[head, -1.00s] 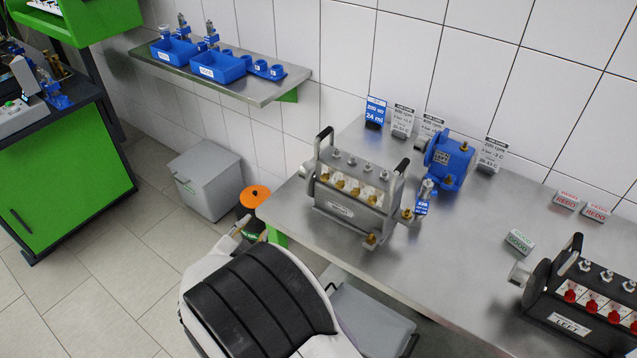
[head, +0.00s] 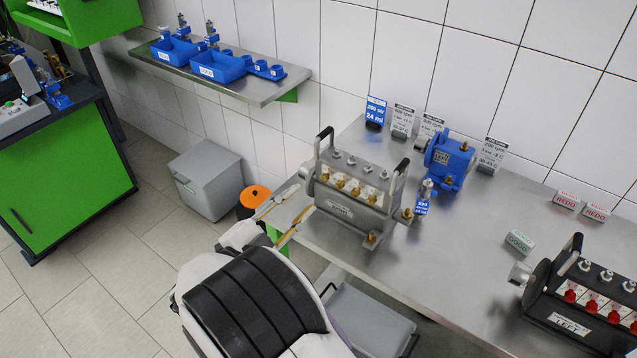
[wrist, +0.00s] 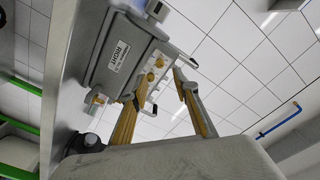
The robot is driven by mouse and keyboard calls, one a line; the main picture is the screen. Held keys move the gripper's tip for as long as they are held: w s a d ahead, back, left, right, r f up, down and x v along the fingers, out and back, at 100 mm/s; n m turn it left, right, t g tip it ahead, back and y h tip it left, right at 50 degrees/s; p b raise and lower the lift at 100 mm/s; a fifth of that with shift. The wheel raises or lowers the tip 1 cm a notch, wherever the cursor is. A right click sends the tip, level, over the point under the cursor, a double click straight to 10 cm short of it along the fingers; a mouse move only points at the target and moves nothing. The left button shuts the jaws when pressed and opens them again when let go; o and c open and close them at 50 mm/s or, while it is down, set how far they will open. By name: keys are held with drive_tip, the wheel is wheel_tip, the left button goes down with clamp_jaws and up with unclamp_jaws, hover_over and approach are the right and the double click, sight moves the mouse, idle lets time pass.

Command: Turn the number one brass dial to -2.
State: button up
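The grey pump (head: 350,215) stands on the steel bench with two upright handles. A row of several brass dials (head: 340,184) lies along its white front strip. I cannot read their numbers or settings, so I cannot tell which is number one. My gripper (head: 305,197) is open and empty, its two fingers apart at the pump's left end, short of the dials. In the wrist view, the pump (wrist: 115,60) carries a label reading RIGHT. The brass dials (wrist: 152,68) appear beyond the open fingers of my gripper (wrist: 163,82), partly overlapped by them.
A second pump (head: 565,300) with red dials and a LEFT label stands at the bench's right. A blue pump (head: 448,160) and several sign cards (head: 401,121) stand behind. The bench middle (head: 460,240) is clear. A grey bin (head: 208,180) is on the floor.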

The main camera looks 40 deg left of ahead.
sight(323, 180)
drive_tip(key=shift+w+d, duration=0.1)
drive_tip(key=shift+w, duration=3.8)
clamp_jaws()
